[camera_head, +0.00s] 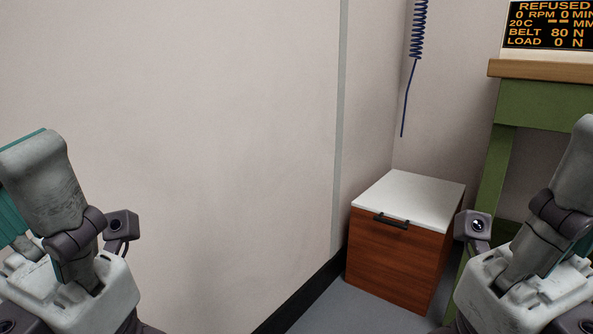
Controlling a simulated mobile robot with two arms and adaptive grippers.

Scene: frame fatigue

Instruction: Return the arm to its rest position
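My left gripper (38,180) is at the left edge, pointing up, with a worn grey finger and a teal part behind it. My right gripper (572,185) is at the right edge, partly cut off by the frame. Each has a small camera block on its inner side. The near finger of each hides most of what lies behind it, so I cannot tell how wide they are. I see nothing held in either one. The two grippers stand far apart, at roughly the same height.
A reddish-brown wooden cabinet (393,259) with a white top and black handle stands in the corner. A green bench (539,107) with a wooden top carries a display (548,24) reading "REFUSED". A blue coiled cable (418,30) hangs above the cabinet. A pale wall (200,130) fills the left.

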